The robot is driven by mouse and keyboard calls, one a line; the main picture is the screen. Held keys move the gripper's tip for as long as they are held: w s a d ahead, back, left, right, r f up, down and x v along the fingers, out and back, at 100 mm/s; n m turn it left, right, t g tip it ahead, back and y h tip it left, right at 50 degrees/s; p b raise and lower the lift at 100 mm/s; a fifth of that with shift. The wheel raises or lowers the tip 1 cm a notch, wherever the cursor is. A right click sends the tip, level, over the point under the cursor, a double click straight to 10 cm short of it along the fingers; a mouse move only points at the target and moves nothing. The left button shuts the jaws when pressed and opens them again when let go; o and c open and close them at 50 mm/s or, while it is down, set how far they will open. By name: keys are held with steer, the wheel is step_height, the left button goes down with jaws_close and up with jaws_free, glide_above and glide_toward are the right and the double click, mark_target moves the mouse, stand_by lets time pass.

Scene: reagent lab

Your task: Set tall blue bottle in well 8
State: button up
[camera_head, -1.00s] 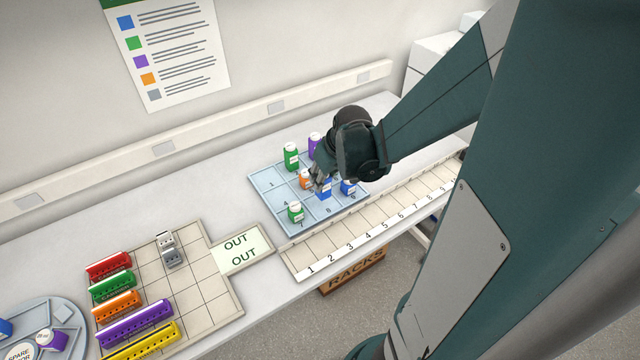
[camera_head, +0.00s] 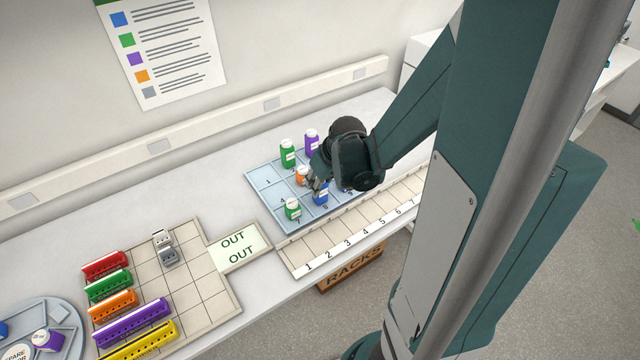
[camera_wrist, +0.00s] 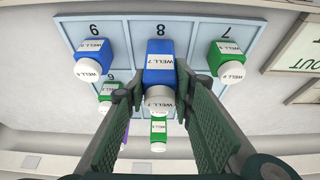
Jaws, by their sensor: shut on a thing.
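The tall blue bottle (camera_head: 321,195) with a white cap is at well 8 of the pale blue well tray (camera_head: 262,176). In the wrist view the bottle (camera_wrist: 159,65) covers much of that well, just below the printed 8. I cannot tell whether its base touches the tray. My gripper (camera_head: 317,183) is shut on it, and in the wrist view my two fingers (camera_wrist: 160,98) flank its cap end. The number 8 shows clear of the bottle.
A green bottle (camera_wrist: 228,62) stands in well 7 and a short blue bottle (camera_wrist: 92,60) in well 9, on either side. Green (camera_head: 288,152), purple (camera_head: 311,141) and orange (camera_head: 301,175) bottles stand farther back. A numbered rack strip (camera_head: 330,243) runs along the front.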

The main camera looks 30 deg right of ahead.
steer(key=shift+f, duration=0.15)
steer(key=o, duration=0.9)
steer(key=shift+r, duration=0.3)
steer(key=p+v, duration=0.1)
steer(key=v, duration=1)
steer(key=shift+s+r+p, duration=0.25)
steer(key=shift+r+p, duration=0.05)
steer(key=shift+a, duration=0.1)
stand_by(0.6)
